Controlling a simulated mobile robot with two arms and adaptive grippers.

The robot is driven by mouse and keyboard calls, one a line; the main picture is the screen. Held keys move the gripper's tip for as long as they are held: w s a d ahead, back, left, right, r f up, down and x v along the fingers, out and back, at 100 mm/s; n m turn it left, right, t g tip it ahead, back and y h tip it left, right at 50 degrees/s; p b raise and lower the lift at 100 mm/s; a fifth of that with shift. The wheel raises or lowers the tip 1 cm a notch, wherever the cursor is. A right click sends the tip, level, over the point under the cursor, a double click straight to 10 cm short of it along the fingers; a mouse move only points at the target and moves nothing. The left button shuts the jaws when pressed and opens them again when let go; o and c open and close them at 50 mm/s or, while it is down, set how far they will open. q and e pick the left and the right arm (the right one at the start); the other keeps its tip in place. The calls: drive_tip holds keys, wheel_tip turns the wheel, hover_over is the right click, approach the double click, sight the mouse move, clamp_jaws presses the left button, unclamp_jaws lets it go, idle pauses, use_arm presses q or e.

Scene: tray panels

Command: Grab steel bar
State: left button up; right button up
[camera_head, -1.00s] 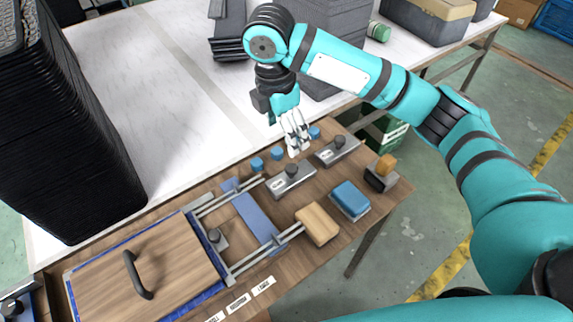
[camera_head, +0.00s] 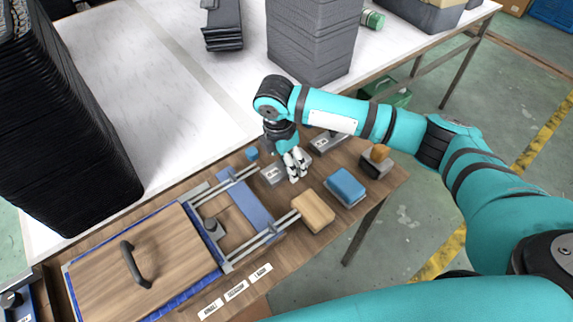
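A grey steel bar with a white label (camera_head: 272,176) lies on the wooden board, and the gripper hides its middle and its black knob. My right gripper (camera_head: 298,178) points down at this bar, its white fingers in front of it. The fingers look close together, but I cannot tell whether they touch or grip the bar. A second grey bar with a label (camera_head: 322,146) lies behind to the right, partly hidden by my arm. My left gripper is out of view.
A blue-topped block (camera_head: 346,184), a wooden block (camera_head: 313,211) and a small knobbed block (camera_head: 376,156) lie nearby. A sliding frame with rails (camera_head: 243,205) and a wooden lid with a handle (camera_head: 150,262) are left. A blue cylinder (camera_head: 252,154) stands behind.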

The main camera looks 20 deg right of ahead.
drive_tip(key=shift+d+f, duration=0.1)
drive_tip(key=shift+f, duration=0.75)
drive_tip(key=shift+w+r, duration=0.1)
clamp_jaws()
